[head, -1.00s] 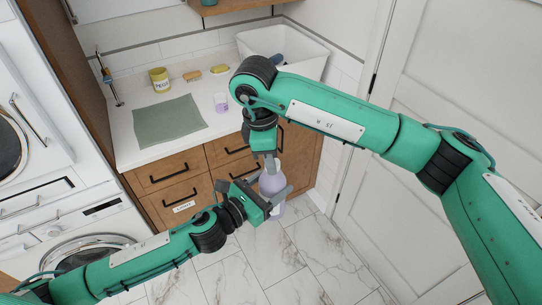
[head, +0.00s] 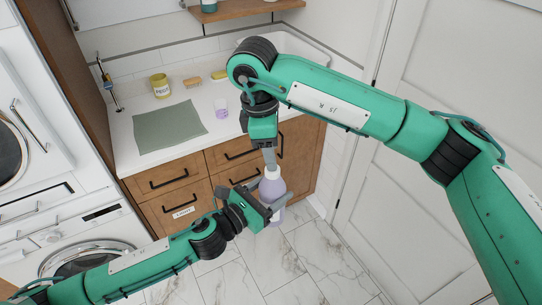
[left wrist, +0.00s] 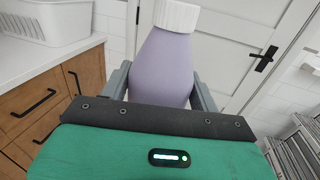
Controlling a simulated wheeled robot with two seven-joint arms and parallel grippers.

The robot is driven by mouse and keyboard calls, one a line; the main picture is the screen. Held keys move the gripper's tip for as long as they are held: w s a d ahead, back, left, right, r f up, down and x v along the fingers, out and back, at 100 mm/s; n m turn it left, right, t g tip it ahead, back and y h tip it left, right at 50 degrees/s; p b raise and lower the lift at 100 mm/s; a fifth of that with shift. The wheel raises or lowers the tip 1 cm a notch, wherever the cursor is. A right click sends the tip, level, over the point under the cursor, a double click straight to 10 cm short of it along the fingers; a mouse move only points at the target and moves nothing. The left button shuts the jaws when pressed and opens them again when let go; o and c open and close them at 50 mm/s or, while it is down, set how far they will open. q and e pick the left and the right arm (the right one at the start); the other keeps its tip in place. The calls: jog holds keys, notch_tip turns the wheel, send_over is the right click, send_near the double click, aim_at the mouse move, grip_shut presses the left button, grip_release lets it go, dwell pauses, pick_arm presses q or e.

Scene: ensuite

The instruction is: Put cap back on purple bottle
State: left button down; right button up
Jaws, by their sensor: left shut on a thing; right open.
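The purple bottle (head: 272,190) stands upright in the air in front of the counter. My left gripper (head: 268,208) is shut around its body, and its fingers show on both sides of the bottle (left wrist: 163,70) in the left wrist view. A white ribbed cap (left wrist: 176,14) sits on the bottle's top, its upper edge cut off by the frame. The cap (head: 271,173) also shows in the head view. My right gripper (head: 270,157) is open and points down just above the cap. Whether its fingertips touch the cap cannot be told.
The counter behind holds a green mat (head: 170,127), a small cup with purple liquid (head: 221,108), a yellow mug (head: 159,86), a brush (head: 192,82) and a yellow sponge (head: 219,75). A white door (head: 445,75) stands right.

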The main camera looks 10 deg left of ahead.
jog(key=shift+c, duration=0.3)
jog(key=n, duration=0.4)
jog(key=shift+r+n, duration=0.15)
jog(key=shift+n, duration=0.25)
jog(key=n, duration=0.6)
jog(key=shift+r, duration=0.15)
jog(key=n, duration=0.6)
jog(key=shift+r+y, duration=0.2)
jog(key=shift+y, duration=0.1)
jog(key=n, duration=0.6)
jog(key=shift+r, duration=0.2)
jog(key=n, duration=0.6)
jog(key=shift+r+n+y, duration=0.2)
jog(key=shift+n+y, duration=0.1)
jog(key=n, duration=0.5)
jog(key=shift+d+r+n, duration=0.1)
jog(key=shift+r+n, duration=0.1)
jog(key=shift+n, duration=0.2)
jog(key=n, duration=0.6)
jog(key=shift+r, duration=0.2)
jog(key=n, duration=0.5)
jog(key=shift+d+r+n+y, duration=0.1)
jog(key=shift+r+n+y, duration=0.1)
jog(key=shift+n+y, duration=0.1)
